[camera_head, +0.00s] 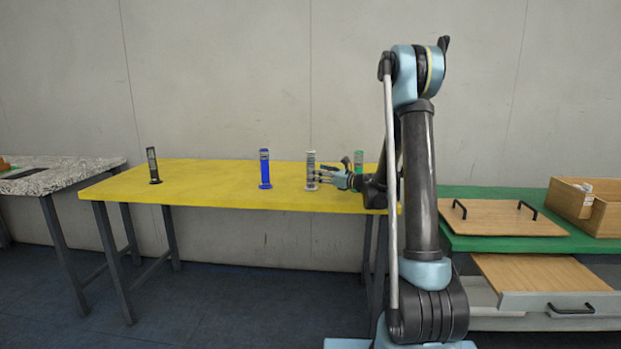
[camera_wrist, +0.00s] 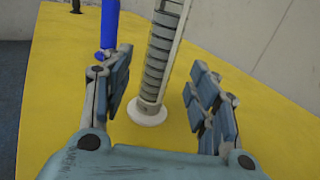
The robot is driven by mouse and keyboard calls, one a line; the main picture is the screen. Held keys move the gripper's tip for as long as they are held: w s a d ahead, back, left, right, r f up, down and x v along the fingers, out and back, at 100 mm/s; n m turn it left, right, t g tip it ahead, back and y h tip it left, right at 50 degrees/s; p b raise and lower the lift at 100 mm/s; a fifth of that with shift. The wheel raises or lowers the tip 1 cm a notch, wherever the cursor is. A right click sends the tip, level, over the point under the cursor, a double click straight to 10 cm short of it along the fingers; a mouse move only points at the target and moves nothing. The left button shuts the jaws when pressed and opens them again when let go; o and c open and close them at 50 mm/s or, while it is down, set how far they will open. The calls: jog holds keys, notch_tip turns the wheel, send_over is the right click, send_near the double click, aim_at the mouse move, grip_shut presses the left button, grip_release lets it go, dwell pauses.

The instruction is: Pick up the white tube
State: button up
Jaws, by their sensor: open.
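The white tube (camera_head: 311,170) stands upright on the yellow table (camera_head: 222,196), between the blue tube and the green tube. In the wrist view the white tube (camera_wrist: 158,68) has grey bands and a round white base, and its top is cut off by the frame. My gripper (camera_head: 322,174) is open and comes at the tube from the right, low over the table. In the wrist view the tube stands just ahead of and between the spread fingers of my gripper (camera_wrist: 163,88). I see no finger pressed on it.
A blue tube (camera_head: 265,169) stands close on the left of the white one and a green tube (camera_head: 358,162) on the right, partly behind my gripper. A black tube (camera_head: 153,166) stands far left. The table front is clear. A green counter (camera_head: 480,243) is at right.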

jog(key=shift+f+x, duration=0.2)
jog(key=shift+x, duration=2.4)
jog(key=shift+s, duration=0.1)
grip_shut()
